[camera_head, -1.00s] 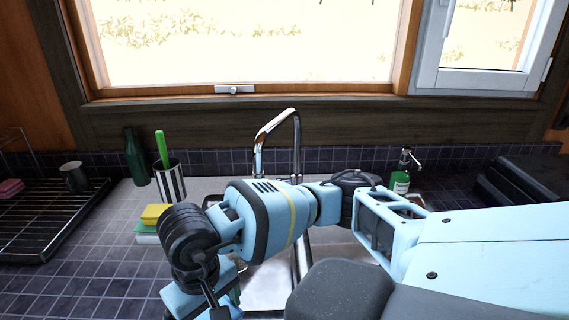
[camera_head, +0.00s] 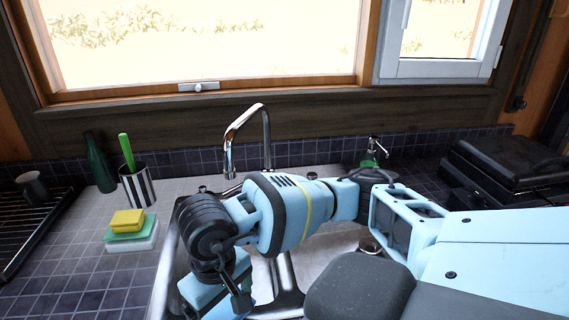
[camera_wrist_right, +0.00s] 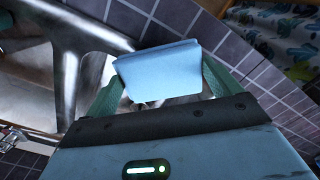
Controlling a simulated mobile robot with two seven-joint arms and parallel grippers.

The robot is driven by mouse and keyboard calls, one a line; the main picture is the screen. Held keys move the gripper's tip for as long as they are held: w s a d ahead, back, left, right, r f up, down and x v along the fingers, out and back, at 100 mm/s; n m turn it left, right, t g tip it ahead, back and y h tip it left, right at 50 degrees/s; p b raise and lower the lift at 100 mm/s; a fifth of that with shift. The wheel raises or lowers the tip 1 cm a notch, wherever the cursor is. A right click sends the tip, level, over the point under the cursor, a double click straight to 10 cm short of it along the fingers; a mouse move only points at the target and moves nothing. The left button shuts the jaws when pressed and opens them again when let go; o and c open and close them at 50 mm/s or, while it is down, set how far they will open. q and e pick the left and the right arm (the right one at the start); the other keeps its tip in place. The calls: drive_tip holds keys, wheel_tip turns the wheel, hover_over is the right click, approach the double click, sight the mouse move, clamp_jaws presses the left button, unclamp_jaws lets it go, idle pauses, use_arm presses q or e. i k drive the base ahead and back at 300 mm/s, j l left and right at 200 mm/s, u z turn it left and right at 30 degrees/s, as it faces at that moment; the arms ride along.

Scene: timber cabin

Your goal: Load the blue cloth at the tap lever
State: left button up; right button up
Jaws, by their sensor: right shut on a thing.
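A folded light blue cloth (camera_wrist_right: 160,72) is held between the fingers of my right gripper (camera_wrist_right: 162,88) in the right wrist view. The gripper is shut on it, with dark tiles and the steel sink behind. In the head view my right arm crosses the sink from the right, and the gripper body (camera_head: 215,290) points down at the sink's left side; its fingers and the cloth are hidden there. The chrome tap (camera_head: 266,130) stands behind the arm with its spout curving left. I cannot clearly make out its lever. My left gripper is not in view.
A stack of sponges (camera_head: 126,220), a striped cup with a green-handled brush (camera_head: 138,187) and a green bottle (camera_head: 99,165) stand left of the sink (camera_head: 312,250). A dish rack (camera_head: 30,230) is far left. A soap dispenser (camera_head: 374,152) and black appliance (camera_head: 505,165) are right.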

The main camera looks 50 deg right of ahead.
sight(223, 194)
drive_tip(key=j+z, duration=0.15)
drive_tip(key=z, duration=0.3)
drive_tip(key=j+z, duration=0.15)
drive_tip(key=z, duration=0.25)
